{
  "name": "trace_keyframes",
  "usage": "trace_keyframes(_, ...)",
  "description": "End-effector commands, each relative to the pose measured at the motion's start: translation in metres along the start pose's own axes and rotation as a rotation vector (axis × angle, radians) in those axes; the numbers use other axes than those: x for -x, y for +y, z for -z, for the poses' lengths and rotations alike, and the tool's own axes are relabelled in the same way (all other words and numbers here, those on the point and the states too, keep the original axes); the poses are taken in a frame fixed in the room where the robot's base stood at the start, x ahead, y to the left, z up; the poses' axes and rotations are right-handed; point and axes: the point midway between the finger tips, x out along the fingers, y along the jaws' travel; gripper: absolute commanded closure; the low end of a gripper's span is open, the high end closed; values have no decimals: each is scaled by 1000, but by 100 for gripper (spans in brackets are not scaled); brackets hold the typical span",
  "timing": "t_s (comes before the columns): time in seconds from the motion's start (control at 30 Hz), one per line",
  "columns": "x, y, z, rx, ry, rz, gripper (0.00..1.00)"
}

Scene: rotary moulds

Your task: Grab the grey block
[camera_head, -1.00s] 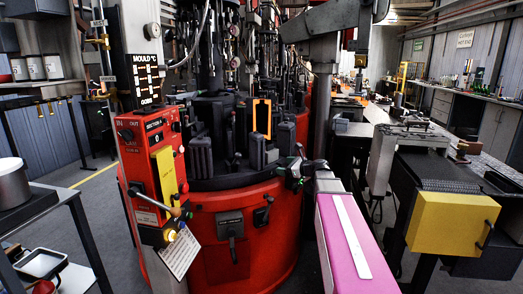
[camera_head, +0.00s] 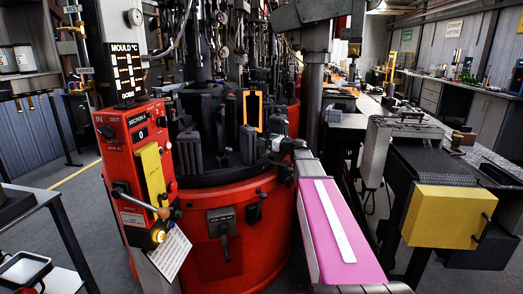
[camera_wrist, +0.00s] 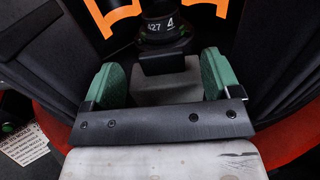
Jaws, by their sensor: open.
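The grey block (camera_wrist: 165,88) shows in the wrist view under a dark round piece marked "427 4" (camera_wrist: 163,30) and its black foot. My gripper (camera_wrist: 160,82) is open, with one green pad on each side of the block in the picture. I cannot tell whether either pad touches it. In the head view my gripper (camera_head: 273,146) is small and dark at the front of the rotary machine, right of the black mould parts. I cannot make out the grey block in that view.
The red rotary machine (camera_head: 238,235) carries black mould halves and an orange-edged frame (camera_head: 252,110). A red control box (camera_head: 140,160) stands at its left. A conveyor with a yellow box (camera_head: 448,216) is at the right. Dark walls flank my gripper in the wrist view.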

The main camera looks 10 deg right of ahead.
Motion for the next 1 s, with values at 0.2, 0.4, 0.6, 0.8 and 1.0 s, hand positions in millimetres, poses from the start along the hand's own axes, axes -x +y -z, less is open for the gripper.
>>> trace_keyframes(0.2,-33,-2,4,0,0,-2,17)
trace_keyframes(0.4,-39,-1,3,0,0,1,17)
trace_keyframes(0.6,-38,-1,3,1,0,1,50)
trace_keyframes(0.8,-38,-1,3,1,0,0,100)
trace_keyframes(1.0,-38,-1,2,0,-2,0,100)
